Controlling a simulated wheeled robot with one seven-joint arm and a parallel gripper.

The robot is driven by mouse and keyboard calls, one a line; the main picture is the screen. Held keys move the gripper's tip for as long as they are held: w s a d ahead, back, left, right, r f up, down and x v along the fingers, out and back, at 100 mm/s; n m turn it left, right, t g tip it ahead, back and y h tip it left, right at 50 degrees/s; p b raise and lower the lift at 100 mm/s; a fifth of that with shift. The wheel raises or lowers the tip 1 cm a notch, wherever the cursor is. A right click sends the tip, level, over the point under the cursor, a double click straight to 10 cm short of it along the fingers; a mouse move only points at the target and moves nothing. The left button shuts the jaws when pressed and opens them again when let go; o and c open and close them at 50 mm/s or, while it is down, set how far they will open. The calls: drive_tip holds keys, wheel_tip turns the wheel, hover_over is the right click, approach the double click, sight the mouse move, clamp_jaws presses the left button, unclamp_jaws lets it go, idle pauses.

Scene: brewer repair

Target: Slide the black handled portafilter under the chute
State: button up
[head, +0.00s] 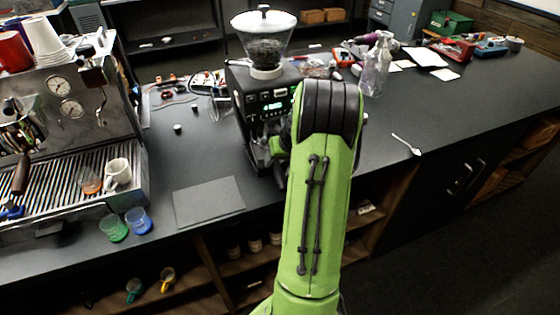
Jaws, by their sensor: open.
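The black coffee grinder (240,103), with a clear hopper (265,48) of dark beans and a lit green display, stands on the counter at the middle. Its chute area is mostly hidden by my green arm, which reaches up from the bottom of the head view. A small green part of my arm shows beside the grinder's front. My gripper's fingers are hidden behind the arm. I cannot make out the black handled portafilter; dark shapes low at the grinder's front are too small and covered to tell.

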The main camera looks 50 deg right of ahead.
drive_tip(key=p+v, duration=0.2)
drive_tip(key=v, duration=1.3)
drive_tip(key=shift+s, duration=0.2)
drive_tip(key=shift+a+r, duration=0.1)
